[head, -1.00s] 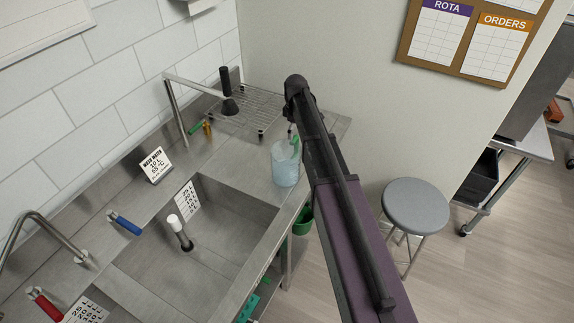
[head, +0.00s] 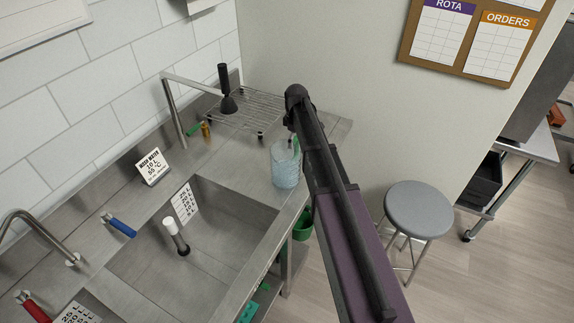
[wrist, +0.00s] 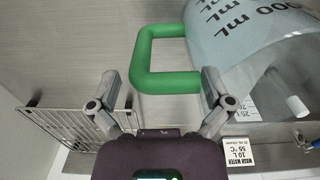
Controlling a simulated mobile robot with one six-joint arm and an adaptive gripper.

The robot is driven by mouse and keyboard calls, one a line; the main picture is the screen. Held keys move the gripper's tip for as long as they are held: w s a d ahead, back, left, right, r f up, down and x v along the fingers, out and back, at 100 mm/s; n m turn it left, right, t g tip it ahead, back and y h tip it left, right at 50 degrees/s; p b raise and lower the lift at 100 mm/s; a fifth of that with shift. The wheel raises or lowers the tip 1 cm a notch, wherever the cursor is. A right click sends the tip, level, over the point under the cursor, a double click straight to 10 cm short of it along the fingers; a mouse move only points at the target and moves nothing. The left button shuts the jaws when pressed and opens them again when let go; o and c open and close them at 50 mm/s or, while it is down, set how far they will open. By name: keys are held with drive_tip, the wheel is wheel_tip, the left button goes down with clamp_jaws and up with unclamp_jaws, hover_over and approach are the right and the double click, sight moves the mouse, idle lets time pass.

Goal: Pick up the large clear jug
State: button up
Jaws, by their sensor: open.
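The large clear jug (head: 285,168) has a pale blue tint and stands upright on the steel counter, near its right edge beside the sink. In the wrist view the jug (wrist: 262,42) fills the upper right, with dark volume markings and a green loop handle (wrist: 150,50). My gripper (wrist: 160,78) is open and empty. Its fingers are spread on either side of the handle's lower bar in that view; I cannot tell whether they touch it. In the head view my arm hides most of the gripper, which is close to the jug's handle side.
The sink basin (head: 200,235) lies left of the jug, with a white-topped standpipe (head: 175,232). A wire rack (head: 248,110) and a wash-water sign (head: 152,166) stand behind. A grey stool (head: 418,209) is on the floor at right. The counter around the jug is mostly clear.

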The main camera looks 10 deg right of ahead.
sight(288, 161)
drive_tip(key=c, duration=1)
drive_tip(key=shift+r, duration=0.1)
wheel_tip(288, 161, up, 3)
drive_tip(key=p, duration=0.3)
drive_tip(key=shift+r, duration=0.1)
drive_tip(key=shift+s+r+p, duration=0.2)
drive_tip(key=shift+r+p, duration=0.1)
drive_tip(key=shift+p, duration=0.2)
drive_tip(key=s+a, duration=0.1)
drive_tip(key=s, duration=0.4)
drive_tip(key=s+a, duration=0.1)
drive_tip(key=s, duration=0.4)
drive_tip(key=s+a+r+p, duration=0.1)
drive_tip(key=s, duration=0.4)
drive_tip(key=shift+s, duration=0.2)
